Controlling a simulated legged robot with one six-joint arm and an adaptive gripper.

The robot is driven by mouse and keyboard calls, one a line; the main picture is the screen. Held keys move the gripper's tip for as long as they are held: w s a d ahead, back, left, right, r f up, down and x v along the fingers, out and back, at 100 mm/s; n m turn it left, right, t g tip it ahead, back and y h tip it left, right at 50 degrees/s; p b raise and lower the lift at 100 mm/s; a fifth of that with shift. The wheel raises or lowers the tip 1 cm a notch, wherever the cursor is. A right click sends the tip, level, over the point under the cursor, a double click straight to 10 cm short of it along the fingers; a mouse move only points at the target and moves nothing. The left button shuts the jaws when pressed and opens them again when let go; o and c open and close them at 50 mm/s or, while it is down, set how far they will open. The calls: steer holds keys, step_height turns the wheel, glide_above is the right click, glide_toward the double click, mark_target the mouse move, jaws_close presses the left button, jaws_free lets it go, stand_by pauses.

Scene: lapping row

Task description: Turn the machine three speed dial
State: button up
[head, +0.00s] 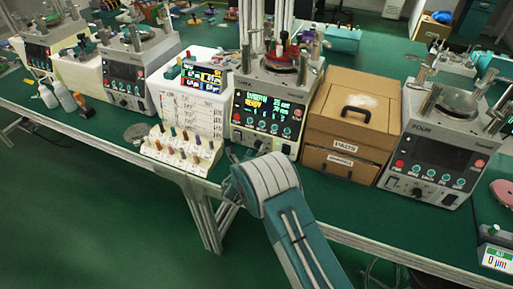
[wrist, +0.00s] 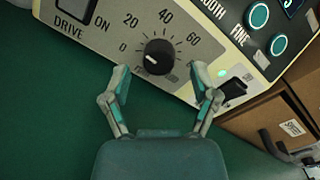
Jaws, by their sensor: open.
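Machine three (head: 262,105) stands on the green bench in the head view, its screen lit. In the wrist view its speed dial (wrist: 159,57) is a black round knob with a white pointer mark. The mark points left, near the 0 end of the printed scale. My gripper (wrist: 160,72) is open and empty. Its two fingertips stand apart to the left and right of the dial; I cannot tell whether either touches the panel. In the head view my arm hides most of the gripper, and the dial is not clear there.
A drive switch (wrist: 76,8) lies left of the dial, and a black latch-like part (wrist: 232,90) is close to the right finger. Round teal buttons (wrist: 258,15) sit above right. A brown box (head: 350,120) stands right of the machine, a peg rack (head: 182,150) left.

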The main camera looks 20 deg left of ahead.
steer(key=shift+w, duration=0.75)
steer(key=shift+a, duration=0.2)
steer(key=shift+d, duration=0.1)
jaws_close()
steer(key=shift+f+m, duration=0.1)
steer(key=shift+m, duration=0.2)
